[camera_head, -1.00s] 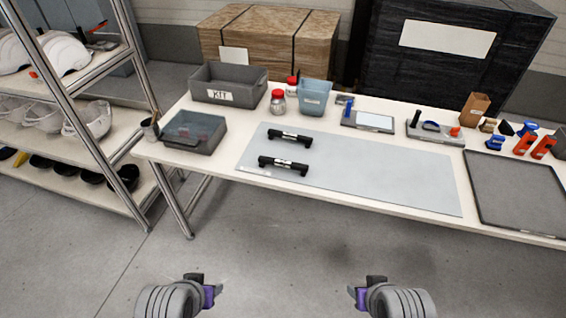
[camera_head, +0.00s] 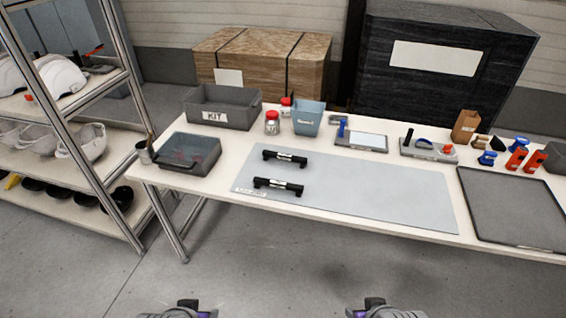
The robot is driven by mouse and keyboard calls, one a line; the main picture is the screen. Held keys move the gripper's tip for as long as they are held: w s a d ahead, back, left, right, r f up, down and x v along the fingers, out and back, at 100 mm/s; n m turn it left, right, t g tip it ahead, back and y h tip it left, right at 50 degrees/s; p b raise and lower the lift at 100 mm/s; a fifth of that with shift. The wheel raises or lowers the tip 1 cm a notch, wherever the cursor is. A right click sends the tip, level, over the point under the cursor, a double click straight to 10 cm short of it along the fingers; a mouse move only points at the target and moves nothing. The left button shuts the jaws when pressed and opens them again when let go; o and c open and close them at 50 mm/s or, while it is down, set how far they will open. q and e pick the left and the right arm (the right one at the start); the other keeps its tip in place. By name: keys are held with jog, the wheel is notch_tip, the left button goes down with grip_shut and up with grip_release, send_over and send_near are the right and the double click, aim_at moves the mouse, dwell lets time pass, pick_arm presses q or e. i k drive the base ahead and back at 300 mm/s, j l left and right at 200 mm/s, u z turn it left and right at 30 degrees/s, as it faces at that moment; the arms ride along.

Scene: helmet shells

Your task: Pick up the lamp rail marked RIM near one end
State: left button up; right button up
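Two black lamp rails with white labels lie on the grey-blue mat (camera_head: 370,194) on the table. The far rail (camera_head: 285,156) and the near rail (camera_head: 278,187) lie roughly parallel, apart from each other. Their label text is too small to read, so I cannot tell which is marked RIM. My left gripper (camera_head: 190,306) and my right gripper (camera_head: 372,305) are at the bottom edge of the head view, mostly cut off. Both are well short of the table and touch no rail. Their finger openings cannot be made out.
A grey KIT bin (camera_head: 223,107), a dark lidded box (camera_head: 190,153), red-capped jars (camera_head: 272,123) and a blue bin (camera_head: 308,118) stand behind and left. A dark tray (camera_head: 515,208) is at right. A shelf rack (camera_head: 75,120) stands left. The mat's right part is clear.

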aim_at(257, 182)
jog(key=i+j+z, duration=0.15)
jog(key=i+z, duration=0.3)
jog(key=i+j+z, duration=0.3)
jog(key=z, duration=0.2)
jog(key=i, duration=0.1)
